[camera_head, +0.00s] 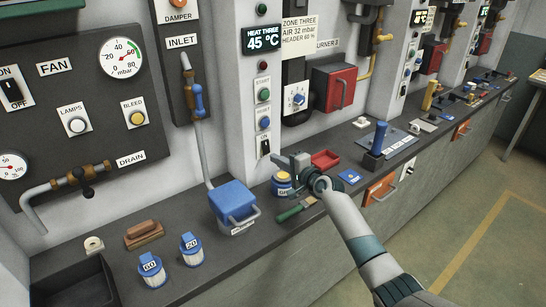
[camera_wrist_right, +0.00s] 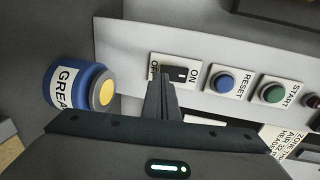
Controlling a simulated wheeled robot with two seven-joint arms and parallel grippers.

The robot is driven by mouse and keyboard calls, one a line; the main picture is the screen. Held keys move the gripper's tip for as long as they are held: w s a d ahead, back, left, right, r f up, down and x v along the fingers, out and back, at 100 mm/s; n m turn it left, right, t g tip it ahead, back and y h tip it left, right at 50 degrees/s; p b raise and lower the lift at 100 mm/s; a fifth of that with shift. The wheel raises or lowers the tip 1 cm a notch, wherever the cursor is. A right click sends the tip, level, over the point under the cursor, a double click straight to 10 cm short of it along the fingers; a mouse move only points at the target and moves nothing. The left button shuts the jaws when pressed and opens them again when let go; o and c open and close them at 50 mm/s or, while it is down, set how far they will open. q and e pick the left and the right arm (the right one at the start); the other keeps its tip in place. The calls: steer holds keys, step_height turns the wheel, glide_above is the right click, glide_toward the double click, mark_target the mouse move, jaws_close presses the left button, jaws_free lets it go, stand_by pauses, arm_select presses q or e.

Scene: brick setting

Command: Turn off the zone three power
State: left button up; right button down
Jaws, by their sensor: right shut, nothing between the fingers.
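The zone three power switch (camera_head: 265,146) is a small white plate with a black rocker, low on the white column under the START and RESET buttons. In the right wrist view the switch (camera_wrist_right: 179,73) shows its ON label clear and its OFF label partly hidden behind my fingers. My right gripper (camera_head: 283,160) is shut and empty, its tips close in front of the switch at the OFF side. In the wrist view the fingertips (camera_wrist_right: 160,86) overlap the plate's edge; I cannot tell if they touch. My left gripper is not in view.
A blue grease jar (camera_head: 281,187) stands beside my right gripper. A blue box (camera_head: 233,203), a green-handled tool (camera_head: 290,213) and a red tray (camera_head: 325,159) are on the counter nearby. The HEAT THREE display (camera_head: 262,39) reads 45 °C. Another ON/OFF switch (camera_head: 12,91) is on the fan panel.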

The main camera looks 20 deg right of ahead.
mark_target(266, 147)
steer(key=shift+x, duration=1.35)
steer(key=b, duration=0.2)
steer(key=f+b, duration=0.1)
steer(key=b, duration=0.1)
steer(key=shift+w+a+t, duration=0.1)
steer(key=shift+w+t, duration=0.1)
steer(key=shift+t, duration=0.1)
steer(key=shift+w+r+p, duration=0.1)
steer(key=shift+r+p, duration=0.2)
steer(key=shift+r, duration=0.1)
